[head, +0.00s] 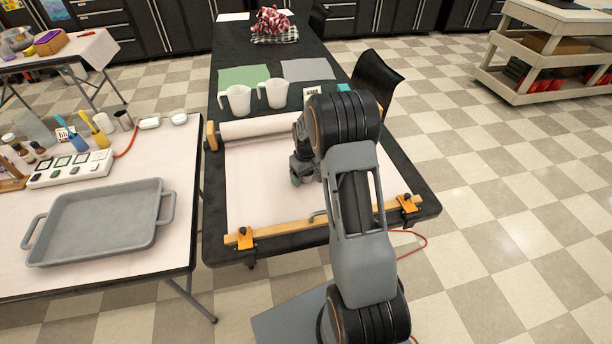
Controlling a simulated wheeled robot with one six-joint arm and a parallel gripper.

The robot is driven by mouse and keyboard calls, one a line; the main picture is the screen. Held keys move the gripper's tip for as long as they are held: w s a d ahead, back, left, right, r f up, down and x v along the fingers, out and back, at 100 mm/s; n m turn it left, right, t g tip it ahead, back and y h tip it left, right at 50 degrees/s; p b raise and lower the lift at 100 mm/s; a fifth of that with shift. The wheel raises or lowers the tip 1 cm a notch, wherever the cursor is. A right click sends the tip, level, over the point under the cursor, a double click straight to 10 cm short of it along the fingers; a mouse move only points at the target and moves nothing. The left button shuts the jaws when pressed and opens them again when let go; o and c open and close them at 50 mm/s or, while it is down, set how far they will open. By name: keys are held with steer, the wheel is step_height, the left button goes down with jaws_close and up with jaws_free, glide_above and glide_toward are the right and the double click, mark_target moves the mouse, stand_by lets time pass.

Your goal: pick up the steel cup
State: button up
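A small grey metallic cup (123,120), which looks like the steel cup, stands upright near the back right of the white left table (175,200). My gripper (297,181) is above the white sheet on the black table, far to the right of the cup and apart from it. My arm hides part of the gripper, and its fingers are too small and dark to tell whether they are open or shut.
Beside the cup are a blue holder (78,142), a yellow holder (101,123) and white dishes (179,119). A grey tray (105,222) lies in front. Two white pitchers (237,100) stand on the black table (222,249). A floor gap separates the tables.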

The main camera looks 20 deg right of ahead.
steer(key=c, duration=0.8)
steer(key=shift+r, duration=0.15)
